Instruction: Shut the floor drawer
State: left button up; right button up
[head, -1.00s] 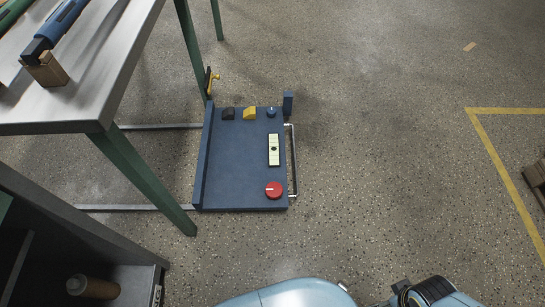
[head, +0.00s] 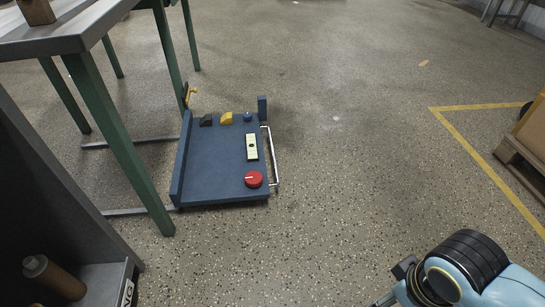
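The floor drawer (head: 212,165) is a flat blue tray, pulled out from under the metal table onto the open floor. A silver bar handle (head: 271,157) runs along its right side. On the drawer sit a black wedge (head: 206,120), a yellow wedge (head: 227,118), a small blue knob (head: 248,117), a cream plate with dark marks (head: 252,147) and a red round knob (head: 254,179). My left gripper is not in view.
The metal table (head: 70,30) with green legs stands at left. A pallet with a box (head: 525,150) stands at right near yellow floor lines (head: 480,155). Floor right of the drawer is clear.

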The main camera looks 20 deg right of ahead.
aim_at(212, 162)
jog(key=k+l, duration=0.1)
jog(key=l, duration=1.5)
jog(key=k+z, duration=0.05)
